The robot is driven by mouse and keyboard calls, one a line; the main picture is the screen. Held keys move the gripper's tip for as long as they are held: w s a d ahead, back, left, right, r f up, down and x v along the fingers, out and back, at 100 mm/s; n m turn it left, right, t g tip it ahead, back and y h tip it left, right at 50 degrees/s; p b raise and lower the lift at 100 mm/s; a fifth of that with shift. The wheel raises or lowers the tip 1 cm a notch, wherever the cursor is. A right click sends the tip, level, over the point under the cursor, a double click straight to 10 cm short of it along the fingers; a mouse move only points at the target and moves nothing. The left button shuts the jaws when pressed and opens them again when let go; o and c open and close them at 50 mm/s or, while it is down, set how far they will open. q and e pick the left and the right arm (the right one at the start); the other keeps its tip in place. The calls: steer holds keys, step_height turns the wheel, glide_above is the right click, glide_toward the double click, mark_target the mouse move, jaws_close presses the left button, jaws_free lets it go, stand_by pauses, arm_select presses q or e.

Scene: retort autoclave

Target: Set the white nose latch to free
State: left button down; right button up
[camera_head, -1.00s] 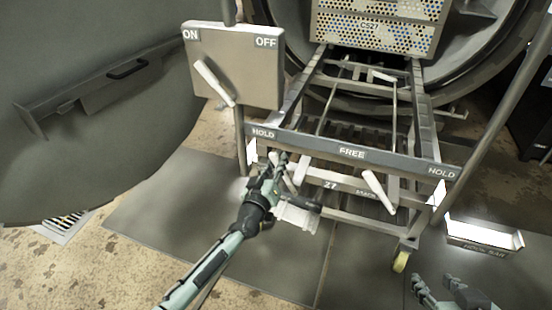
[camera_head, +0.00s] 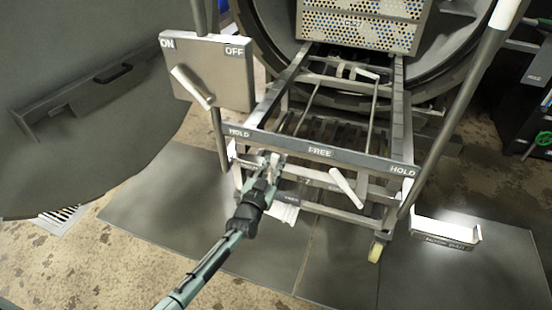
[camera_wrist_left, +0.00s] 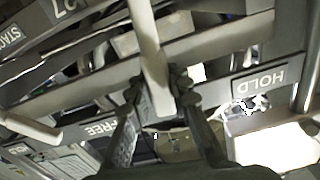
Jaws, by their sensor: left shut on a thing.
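The trolley's front bar (camera_head: 280,143) carries a HOLD label at each end and FREE in the middle. My left gripper (camera_head: 271,160) is just below this bar, between the left HOLD and FREE. In the left wrist view, my left gripper (camera_wrist_left: 165,100) is shut on a white lever (camera_wrist_left: 150,55), with its end between the fingertips. The gripper mostly hides this lever in the head view. A second white lever (camera_head: 346,188) sits tilted to the right, below and right of FREE; a white lever (camera_wrist_left: 30,128) also shows at the wrist view's left. My right gripper is out of view.
A grey box (camera_head: 222,75) marked ON and OFF, with a white lever (camera_head: 190,86), stands left of the trolley. A white-edged tray (camera_head: 445,232) lies on the floor at right. A perforated crate (camera_head: 360,30) stands behind. The floor in front is clear.

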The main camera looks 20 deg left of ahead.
arm_select(q)
steer(key=d+f+m, duration=0.2)
steer(key=d+m, duration=0.4)
steer(key=shift+s+f, duration=0.15)
steer(key=shift+f, duration=0.25)
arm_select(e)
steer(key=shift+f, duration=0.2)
arm_select(q)
steer(key=shift+m, duration=0.3)
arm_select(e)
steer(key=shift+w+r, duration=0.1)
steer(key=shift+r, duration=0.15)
arm_select(q)
steer(key=shift+f, duration=0.1)
steer(key=c, duration=1.4)
jaws_free()
steer(key=shift+o, duration=0.2)
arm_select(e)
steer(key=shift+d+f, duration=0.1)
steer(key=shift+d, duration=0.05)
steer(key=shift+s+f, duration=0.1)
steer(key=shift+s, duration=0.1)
arm_select(q)
steer(key=shift+a+r, duration=0.15)
steer(key=shift+r, duration=0.05)
